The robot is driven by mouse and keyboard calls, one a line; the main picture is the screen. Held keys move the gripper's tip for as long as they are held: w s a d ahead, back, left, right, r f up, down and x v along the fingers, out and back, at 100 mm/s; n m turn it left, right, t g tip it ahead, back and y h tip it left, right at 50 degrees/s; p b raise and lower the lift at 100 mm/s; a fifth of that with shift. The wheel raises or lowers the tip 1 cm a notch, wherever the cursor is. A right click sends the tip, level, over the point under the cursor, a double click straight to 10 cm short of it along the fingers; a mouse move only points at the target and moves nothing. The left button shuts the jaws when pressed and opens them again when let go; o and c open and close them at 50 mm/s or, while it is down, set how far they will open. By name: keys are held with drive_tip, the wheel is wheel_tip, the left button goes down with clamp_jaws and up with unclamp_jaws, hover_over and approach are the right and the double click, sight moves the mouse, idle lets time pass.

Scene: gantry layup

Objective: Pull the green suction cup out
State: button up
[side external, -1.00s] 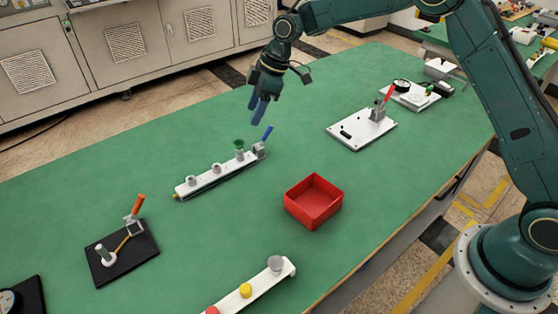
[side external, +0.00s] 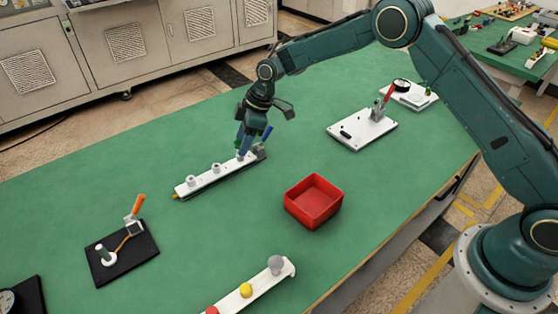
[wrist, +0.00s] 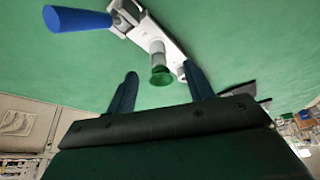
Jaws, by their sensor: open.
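The green suction cup (wrist: 162,77) sits on a light fitting at one end of the white bar (side external: 212,176). In the wrist view the cup shows between my two fingertips, with a gap on either side. My gripper (side external: 243,148) is open and points down at that end of the bar. It also shows in the wrist view (wrist: 159,71). In the side view my fingers hide the cup. A clamp with a blue handle (wrist: 75,18) stands beside the cup at the bar's end.
The blue handle (side external: 267,133) rises close to my fingers. Two bare fittings (side external: 216,168) stand along the bar. A red open bin (side external: 314,202) stands to the right, with clear green table between. A white plate with a red-handled clamp (side external: 362,129) lies farther back.

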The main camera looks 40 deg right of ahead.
sight(238, 143)
drive_tip(key=shift+x, duration=1.9)
drive_tip(key=shift+c, duration=0.4)
clamp_jaws()
drive_tip(key=shift+r, duration=1.9)
drive_tip(key=shift+r, duration=1.55)
